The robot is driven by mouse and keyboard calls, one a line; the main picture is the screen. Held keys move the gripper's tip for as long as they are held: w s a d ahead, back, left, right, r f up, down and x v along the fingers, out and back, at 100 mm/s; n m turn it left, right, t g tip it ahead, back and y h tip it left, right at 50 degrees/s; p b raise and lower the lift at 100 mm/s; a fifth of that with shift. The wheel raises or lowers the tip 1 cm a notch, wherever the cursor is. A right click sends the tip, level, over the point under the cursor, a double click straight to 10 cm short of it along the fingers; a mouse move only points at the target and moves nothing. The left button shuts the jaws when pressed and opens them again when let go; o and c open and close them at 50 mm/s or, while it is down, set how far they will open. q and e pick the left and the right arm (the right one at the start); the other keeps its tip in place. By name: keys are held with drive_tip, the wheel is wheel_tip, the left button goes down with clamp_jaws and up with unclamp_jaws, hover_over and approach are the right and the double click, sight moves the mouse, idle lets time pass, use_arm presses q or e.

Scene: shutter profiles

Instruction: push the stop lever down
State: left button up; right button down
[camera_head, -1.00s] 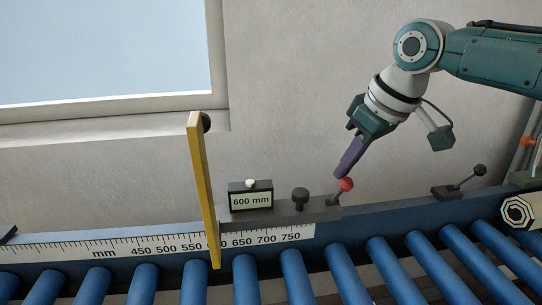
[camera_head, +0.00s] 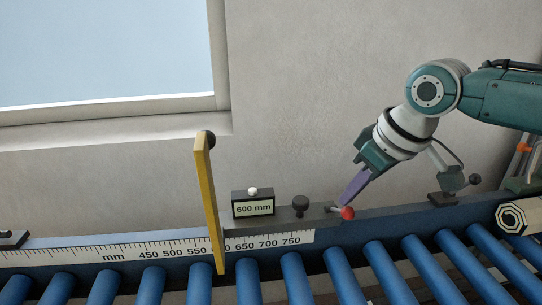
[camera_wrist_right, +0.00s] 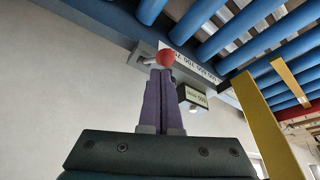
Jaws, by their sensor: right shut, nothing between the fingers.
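The stop lever's red knob (camera_head: 347,213) sits at the right end of the grey stop carriage (camera_head: 290,214). The lever lies nearly level, pointing right. My right gripper (camera_head: 345,203) is shut and empty, its purple fingers slanting down to the left with the tips right at the knob. In the right wrist view, the red knob (camera_wrist_right: 165,58) shows just beyond the closed fingertips (camera_wrist_right: 161,72); whether they touch cannot be told for sure. The yellow stop plate (camera_head: 208,205) stands upright at the carriage's left end. My left gripper is not in view.
The display (camera_head: 253,204) reads 600 mm, beside a black knob (camera_head: 300,205). A ruler (camera_head: 130,255) runs along the blue rail. Blue rollers (camera_head: 200,285) lie in front. Another lever with a dark knob (camera_head: 475,180) is at the right, partly behind my arm.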

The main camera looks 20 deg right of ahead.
drive_tip(key=shift+s, duration=0.15)
drive_tip(key=shift+f, duration=0.1)
drive_tip(key=shift+s+a+f+b, duration=0.1)
drive_tip(key=shift+s+f+b, duration=0.1)
drive_tip(key=shift+f, duration=0.35)
drive_tip(key=shift+s+a+f+b, duration=0.1)
drive_tip(key=shift+s+f+b, duration=0.1)
drive_tip(key=shift+f, duration=0.35)
wheel_tip(320, 180, up, 7)
drive_tip(key=p, duration=0.8)
drive_tip(key=shift+s+p, duration=0.4)
drive_tip(key=shift+s, duration=0.05)
drive_tip(key=shift+f, duration=0.1)
